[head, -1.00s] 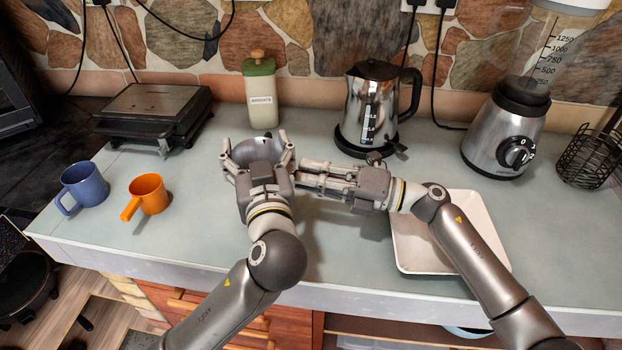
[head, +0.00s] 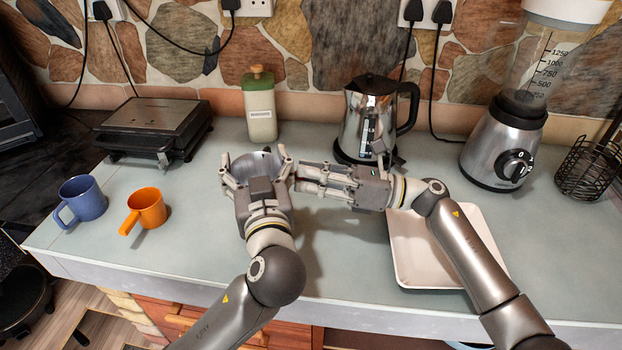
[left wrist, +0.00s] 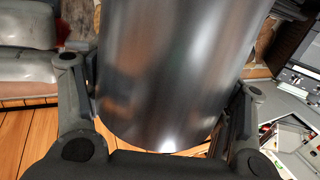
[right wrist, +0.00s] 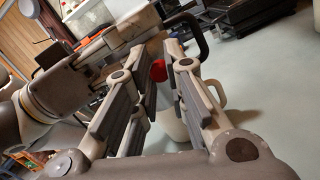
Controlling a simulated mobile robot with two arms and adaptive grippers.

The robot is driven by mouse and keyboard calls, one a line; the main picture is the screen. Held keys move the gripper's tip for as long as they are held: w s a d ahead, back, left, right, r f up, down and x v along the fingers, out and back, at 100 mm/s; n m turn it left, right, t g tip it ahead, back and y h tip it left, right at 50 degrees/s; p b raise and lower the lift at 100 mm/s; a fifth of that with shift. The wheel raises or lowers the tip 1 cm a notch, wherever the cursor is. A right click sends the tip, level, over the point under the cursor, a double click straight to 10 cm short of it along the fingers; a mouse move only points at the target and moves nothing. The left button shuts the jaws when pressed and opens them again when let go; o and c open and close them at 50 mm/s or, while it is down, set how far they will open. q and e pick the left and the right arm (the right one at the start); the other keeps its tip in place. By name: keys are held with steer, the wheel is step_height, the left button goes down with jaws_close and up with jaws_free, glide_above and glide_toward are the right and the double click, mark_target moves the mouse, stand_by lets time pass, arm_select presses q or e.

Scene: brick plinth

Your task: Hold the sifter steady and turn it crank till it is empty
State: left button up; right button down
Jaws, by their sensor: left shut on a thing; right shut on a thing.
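The sifter, a shiny metal cylinder (left wrist: 175,70), fills the middle of the left wrist view. In the head view its rim (head: 258,163) shows between the fingers of my left gripper (head: 256,170). My left gripper is shut around its sides and holds it above the counter. My right gripper (head: 297,175) reaches in from the right, beside the sifter. In the right wrist view a red crank knob (right wrist: 158,70) sits between the fingers of my right gripper (right wrist: 162,75), which is shut on it. The sifter's contents are not visible.
A kettle (head: 362,125) stands close behind my right gripper. A white tray (head: 412,265) lies under my right arm. A blue mug (head: 84,200) and an orange cup (head: 149,207) stand at the left. A white handled vessel (right wrist: 178,125) shows below the knob.

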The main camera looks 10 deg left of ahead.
steer(key=shift+r+n, duration=0.25)
steer(key=shift+n, duration=0.85)
steer(key=c, duration=1.4)
jaws_free()
steer(key=shift+g, duration=0.4)
steer(key=d, duration=0.4)
steer(key=w+d+f, duration=0.1)
steer(key=d, duration=0.7)
steer(key=shift+w+f, duration=0.15)
steer(key=shift+w, duration=0.05)
